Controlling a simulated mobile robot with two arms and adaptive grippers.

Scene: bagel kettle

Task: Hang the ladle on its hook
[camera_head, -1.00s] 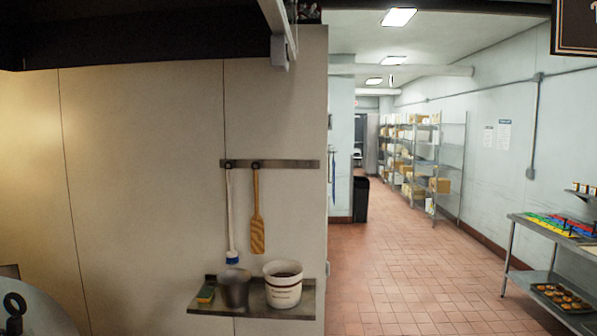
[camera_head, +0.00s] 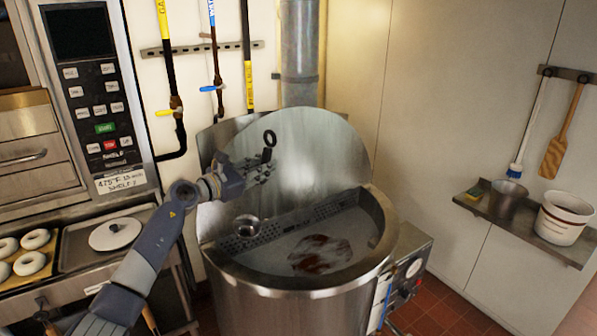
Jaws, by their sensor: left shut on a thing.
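My left gripper (camera_head: 262,173) is shut on the ladle's handle in front of the raised round kettle lid. The ladle's black handle end with a ring (camera_head: 269,138) sticks up above the fingers. Its metal bowl (camera_head: 246,225) shows lower down, over the kettle's back left part; the shaft between is hard to make out. A wall rail (camera_head: 570,74) with hooks is at the upper right, well away from the gripper. A white brush (camera_head: 530,125) and a wooden paddle (camera_head: 562,135) hang from it. My right gripper is out of view.
The kettle (camera_head: 305,280) holds liquid with a brown patch and has a control box (camera_head: 405,265) on its right. A wall shelf (camera_head: 520,230) below the hook rail carries a metal pot (camera_head: 507,199) and a white bucket (camera_head: 563,219). An oven and bagels stand left.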

